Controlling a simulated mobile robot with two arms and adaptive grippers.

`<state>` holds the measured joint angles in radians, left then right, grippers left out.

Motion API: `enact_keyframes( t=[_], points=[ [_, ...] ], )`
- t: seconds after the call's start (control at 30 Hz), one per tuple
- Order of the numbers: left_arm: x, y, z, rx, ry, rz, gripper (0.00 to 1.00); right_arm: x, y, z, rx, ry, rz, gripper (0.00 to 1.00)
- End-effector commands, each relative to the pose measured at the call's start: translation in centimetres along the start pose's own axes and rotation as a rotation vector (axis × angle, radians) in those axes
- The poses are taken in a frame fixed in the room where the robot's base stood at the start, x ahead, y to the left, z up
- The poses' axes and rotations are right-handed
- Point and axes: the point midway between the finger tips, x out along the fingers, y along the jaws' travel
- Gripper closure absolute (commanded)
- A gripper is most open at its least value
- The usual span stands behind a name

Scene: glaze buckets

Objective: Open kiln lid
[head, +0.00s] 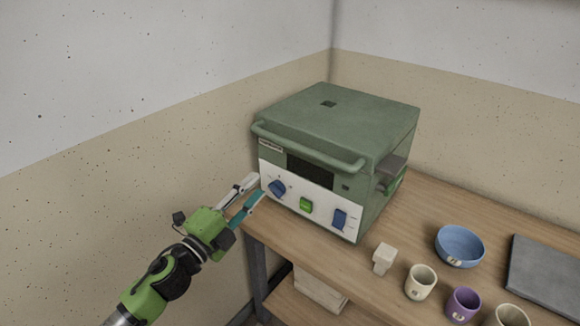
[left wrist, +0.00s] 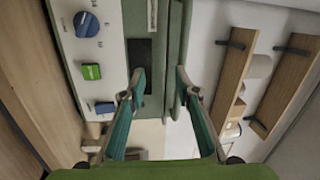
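The green kiln (head: 330,135) stands on the wooden table against the corner. Its lid (head: 345,120) lies flat and closed on the body. A bar handle (head: 305,148) runs along the lid's front edge. My left gripper (head: 254,189) is open and empty, at the kiln's front left corner, lower than the handle. In the left wrist view, its two spread fingers (left wrist: 161,80) point at the kiln front, with the white control panel (left wrist: 88,40) to the left and the green lid edge near the right finger. I cannot tell whether a finger touches the kiln. My right gripper is not in view.
The panel has a blue knob (head: 277,188), a green button (head: 306,204) and a blue switch (head: 340,218). On the table (head: 415,220) to the right are a blue bowl (head: 459,246), several cups and a dark slab (head: 545,275). Wall shelves (left wrist: 235,75) show in the left wrist view.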

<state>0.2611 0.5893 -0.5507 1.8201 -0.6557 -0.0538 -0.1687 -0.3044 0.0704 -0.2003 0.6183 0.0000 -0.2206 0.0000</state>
Motion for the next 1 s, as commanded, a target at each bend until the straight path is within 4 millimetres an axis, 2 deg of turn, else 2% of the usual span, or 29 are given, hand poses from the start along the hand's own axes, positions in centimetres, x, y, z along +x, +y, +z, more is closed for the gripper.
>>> enact_keyframes(
  t=[0.03, 0.1, 0.2, 0.37, 0.8, 1.0],
  points=[
    [0.0, -1.5, -1.4, 0.045, 0.039, -0.03, 0.71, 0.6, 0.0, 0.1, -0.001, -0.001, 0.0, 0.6],
    [0.1, -3.0, -2.7, 0.083, 0.07, -0.055, 0.71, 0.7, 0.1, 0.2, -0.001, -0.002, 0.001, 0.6],
    [0.4, -3.9, -3.4, 0.102, 0.087, -0.068, 0.71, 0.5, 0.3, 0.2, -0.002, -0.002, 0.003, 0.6],
    [2.4, -4.4, -3.6, 0.102, 0.086, -0.071, 0.71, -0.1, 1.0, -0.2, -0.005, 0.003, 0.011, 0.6],
    [11.2, -4.8, -4.4, 0.098, 0.085, -0.069, 0.71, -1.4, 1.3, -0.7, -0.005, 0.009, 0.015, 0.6],
    [13.3, -4.7, -4.5, 0.099, 0.083, -0.067, 0.71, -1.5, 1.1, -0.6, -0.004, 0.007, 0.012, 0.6]
  ],
)
